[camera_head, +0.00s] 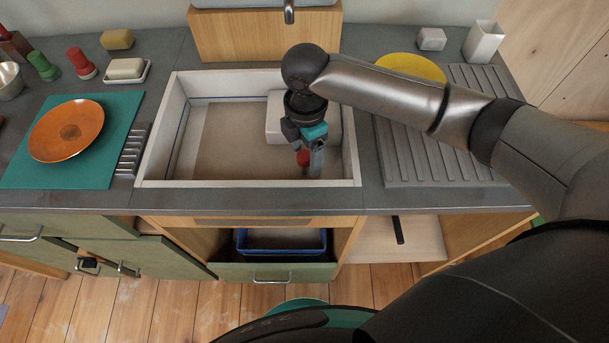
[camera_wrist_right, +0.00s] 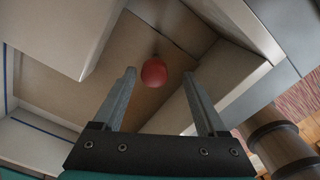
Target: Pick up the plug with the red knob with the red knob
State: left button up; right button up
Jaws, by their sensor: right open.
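The plug's red knob (camera_head: 303,158) shows in the head view inside the sink (camera_head: 230,140), just left of my right gripper's fingers. The right wrist view shows the red knob (camera_wrist_right: 154,72) beyond the fingertips, roughly midway between them; the rest of the plug is hidden or too small to make out. My right gripper (camera_head: 311,162) reaches down into the right part of the sink, and in the wrist view its two fingers (camera_wrist_right: 160,78) stand wide apart with nothing between them. My left gripper is not in view.
A white block (camera_head: 275,118) stands in the sink behind my right gripper. The sink's front rim (camera_head: 250,183) and right wall are close to the gripper. A ribbed drainboard (camera_head: 430,160) lies right, and an orange plate (camera_head: 66,130) on a teal mat left.

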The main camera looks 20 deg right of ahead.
aim_at(304, 168)
jog(key=f, duration=0.1)
jog(key=f+b, duration=0.1)
jog(key=f, duration=0.2)
jog(key=shift+w+b, duration=0.3)
jog(key=shift+w, duration=0.05)
jog(key=shift+f, duration=0.5)
jog(key=c, duration=1.1)
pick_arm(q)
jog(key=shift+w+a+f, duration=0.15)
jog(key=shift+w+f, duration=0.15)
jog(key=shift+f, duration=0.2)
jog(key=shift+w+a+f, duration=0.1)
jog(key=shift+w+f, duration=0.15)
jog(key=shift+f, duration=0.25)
pick_arm(e)
grip_shut()
